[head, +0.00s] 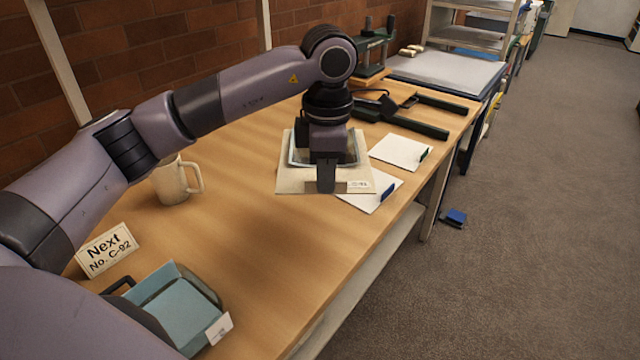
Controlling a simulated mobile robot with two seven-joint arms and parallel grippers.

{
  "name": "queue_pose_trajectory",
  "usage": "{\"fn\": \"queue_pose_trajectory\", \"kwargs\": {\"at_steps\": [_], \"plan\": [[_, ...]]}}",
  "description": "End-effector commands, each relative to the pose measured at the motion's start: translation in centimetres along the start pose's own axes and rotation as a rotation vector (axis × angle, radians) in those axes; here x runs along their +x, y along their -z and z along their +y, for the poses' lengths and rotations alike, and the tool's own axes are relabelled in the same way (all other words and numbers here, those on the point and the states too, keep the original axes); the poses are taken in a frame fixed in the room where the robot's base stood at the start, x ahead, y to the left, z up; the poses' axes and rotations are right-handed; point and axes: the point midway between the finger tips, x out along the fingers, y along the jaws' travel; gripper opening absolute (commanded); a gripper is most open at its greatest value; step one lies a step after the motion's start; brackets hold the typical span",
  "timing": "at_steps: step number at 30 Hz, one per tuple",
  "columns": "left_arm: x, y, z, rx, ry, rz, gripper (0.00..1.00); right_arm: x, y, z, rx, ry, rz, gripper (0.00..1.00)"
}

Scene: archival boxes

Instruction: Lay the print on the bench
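The print (293,183), a cream mounted sheet with a dark-edged picture window, is in the middle of the head view, over the far half of the wooden bench (255,240). My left gripper (326,188) points straight down at the print's near edge, by a small white label (358,184). The gripper hides the middle of the print. I see the fingers nearly edge-on, so I cannot tell whether they are shut on it. I also cannot tell whether the print touches the bench. My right gripper is out of view.
White cards (400,151) lie right of the print, one partly under its edge. A mug (174,182), a "Next No. C-92" sign (107,250) and an open teal box (180,305) stand at left. Black-green frame parts (415,122) lie behind. The bench middle is clear.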

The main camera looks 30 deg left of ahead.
Motion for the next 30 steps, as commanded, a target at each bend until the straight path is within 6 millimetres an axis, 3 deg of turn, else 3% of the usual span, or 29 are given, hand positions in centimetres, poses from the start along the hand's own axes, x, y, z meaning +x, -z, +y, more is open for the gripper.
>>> {"fn": "queue_pose_trajectory", "kwargs": {"at_steps": [12,21,26,30], "plan": [[-2.8,-0.2,1.3,-0.638,0.019,0.001,0.0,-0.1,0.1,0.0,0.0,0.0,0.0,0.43],[-3.7,-0.1,1.6,-0.888,0.03,0.008,0.0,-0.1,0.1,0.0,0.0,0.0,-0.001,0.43],[-2.0,-0.1,1.6,-0.914,0.033,0.015,0.0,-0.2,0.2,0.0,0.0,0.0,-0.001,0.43],[1.6,-0.1,1.4,-0.912,0.034,0.017,0.0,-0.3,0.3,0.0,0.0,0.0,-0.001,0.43]]}}
